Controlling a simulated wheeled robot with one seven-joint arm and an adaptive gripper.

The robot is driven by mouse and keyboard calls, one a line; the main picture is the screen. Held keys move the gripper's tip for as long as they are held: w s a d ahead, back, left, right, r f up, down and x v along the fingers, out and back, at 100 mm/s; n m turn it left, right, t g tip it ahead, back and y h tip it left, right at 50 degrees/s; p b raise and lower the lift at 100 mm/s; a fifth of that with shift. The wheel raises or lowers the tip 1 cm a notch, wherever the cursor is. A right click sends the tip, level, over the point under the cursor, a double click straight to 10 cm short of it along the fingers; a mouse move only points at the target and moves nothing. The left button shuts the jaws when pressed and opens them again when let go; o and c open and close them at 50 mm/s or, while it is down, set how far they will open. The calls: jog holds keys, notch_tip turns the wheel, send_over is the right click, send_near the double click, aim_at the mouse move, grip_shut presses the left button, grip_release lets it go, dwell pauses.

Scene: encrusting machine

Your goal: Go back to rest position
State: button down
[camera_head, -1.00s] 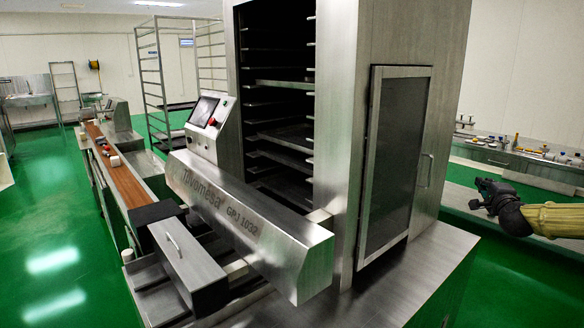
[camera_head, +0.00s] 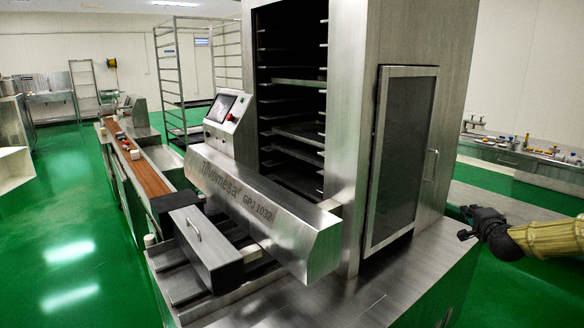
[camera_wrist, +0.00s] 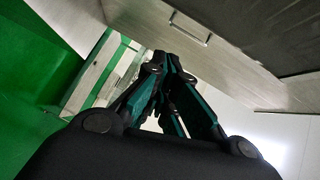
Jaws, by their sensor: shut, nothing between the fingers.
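My gripper (camera_head: 464,223) is at the right of the head view, at the end of my yellow-sleeved arm. It is empty and its fingers are together. In the wrist view my gripper (camera_wrist: 160,62) shows its fingers meeting near the middle. The door handle (camera_wrist: 190,28) also shows in the wrist view.
A control panel (camera_head: 226,115) with a red button sits on the machine. A brown conveyor (camera_head: 140,165) carries small items on the left. A wire rack (camera_head: 168,85) stands behind. A counter (camera_head: 535,165) with small objects is at the right. Green floor (camera_head: 75,225) is clear at left.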

jog(key=s+a+f+n+g+y, duration=0.1)
jog(key=s+a+f+n+g, duration=0.2)
jog(key=s+a+f, duration=0.5)
jog(key=s+a+f+n+g+y, duration=0.2)
jog(key=s+a+f+n, duration=0.2)
jog(key=a+f, duration=0.75)
jog(key=s+a+f+n+g+y, duration=0.1)
jog(key=s+a+f+n+g, duration=0.2)
jog(key=s+a+f, duration=0.75)
jog(key=s+a+f+n+g, duration=0.1)
jog(key=s+f, duration=0.4)
jog(key=s, duration=0.6)
jog(key=s+a+f+n+g, duration=0.2)
jog(key=s+f+n+g, duration=0.2)
jog(key=s, duration=0.7)
jog(key=s+a+f+n+g, duration=0.2)
jog(key=s+f, duration=0.5)
jog(key=s, duration=0.4)
jog(key=shift+s+f+n+g+h, duration=0.3)
jog(key=shift+f+n+g, duration=0.1)
